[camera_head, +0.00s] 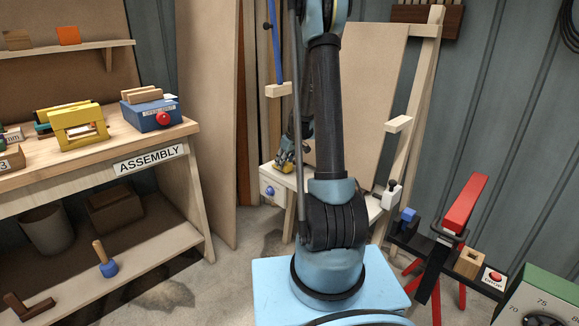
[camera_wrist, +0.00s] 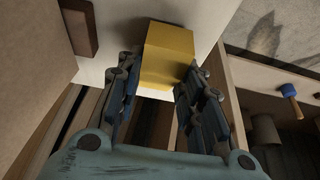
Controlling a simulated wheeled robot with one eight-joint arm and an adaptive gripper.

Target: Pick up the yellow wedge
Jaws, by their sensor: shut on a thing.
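The yellow wedge (camera_wrist: 167,55) sits between the fingers of my gripper (camera_wrist: 160,88) in the wrist view. The fingers are shut on it, one on each side. A pale surface lies right behind the wedge, and I cannot tell whether the two touch. In the head view my gripper (camera_head: 287,160) is small and low over a pale wooden stand at the back, partly behind my arm. A bit of the yellow wedge (camera_head: 283,166) shows at its fingertips.
A workbench marked ASSEMBLY (camera_head: 150,160) stands at the left, with a blue box (camera_head: 153,115) and a yellow frame (camera_head: 78,127) on it. A red and black stand (camera_head: 460,210) is at the right. A brown block (camera_wrist: 78,27) lies left of the wedge in the wrist view.

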